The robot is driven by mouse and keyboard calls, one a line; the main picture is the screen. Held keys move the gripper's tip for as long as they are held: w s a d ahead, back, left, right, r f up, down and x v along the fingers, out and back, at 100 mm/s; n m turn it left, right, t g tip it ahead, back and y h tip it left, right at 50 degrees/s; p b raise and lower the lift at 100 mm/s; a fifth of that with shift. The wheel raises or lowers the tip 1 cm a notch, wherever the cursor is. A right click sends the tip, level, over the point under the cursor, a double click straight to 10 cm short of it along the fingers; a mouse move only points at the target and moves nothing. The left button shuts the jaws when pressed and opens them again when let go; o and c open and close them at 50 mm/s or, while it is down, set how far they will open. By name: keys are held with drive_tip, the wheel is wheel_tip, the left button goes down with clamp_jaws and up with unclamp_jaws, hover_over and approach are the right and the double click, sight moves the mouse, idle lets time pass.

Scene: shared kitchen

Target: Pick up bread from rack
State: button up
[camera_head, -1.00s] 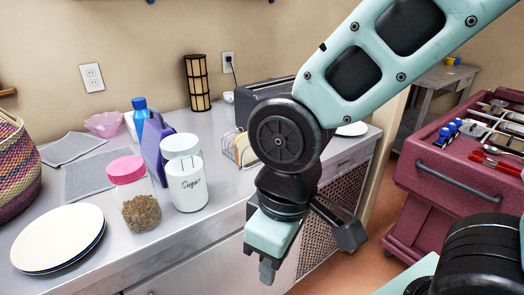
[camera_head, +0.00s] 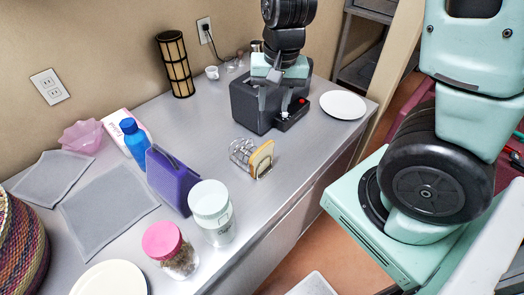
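A slice of bread (camera_head: 262,154) stands upright in a small wire rack (camera_head: 240,151) on the grey counter. Whether the fingers touch the toaster cannot be told.
A white sugar jar (camera_head: 211,207), a pink-lidded jar (camera_head: 168,248), a purple box (camera_head: 172,182) and a blue bottle (camera_head: 136,140) stand left of the rack. A white plate (camera_head: 343,105) lies right of the toaster. Counter around the rack is mostly clear.

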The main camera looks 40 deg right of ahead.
sight(262, 147)
drive_tip(key=w+f+m, duration=0.1)
drive_tip(key=f+m, duration=0.2)
drive_tip(key=f, duration=0.3)
drive_tip(key=w+f+m+b, duration=0.1)
drive_tip(key=w+f+m, duration=0.1)
drive_tip(key=f, duration=0.5)
drive_tip(key=w+f+m, duration=0.1)
drive_tip(key=f+m, duration=0.2)
drive_tip(key=f, duration=0.4)
drive_tip(key=shift+w+f+m+g, duration=0.2)
drive_tip(key=shift+m+g, duration=0.1)
drive_tip(key=shift+g, duration=0.1)
drive_tip(key=shift+a+r, duration=0.1)
clamp_jaws()
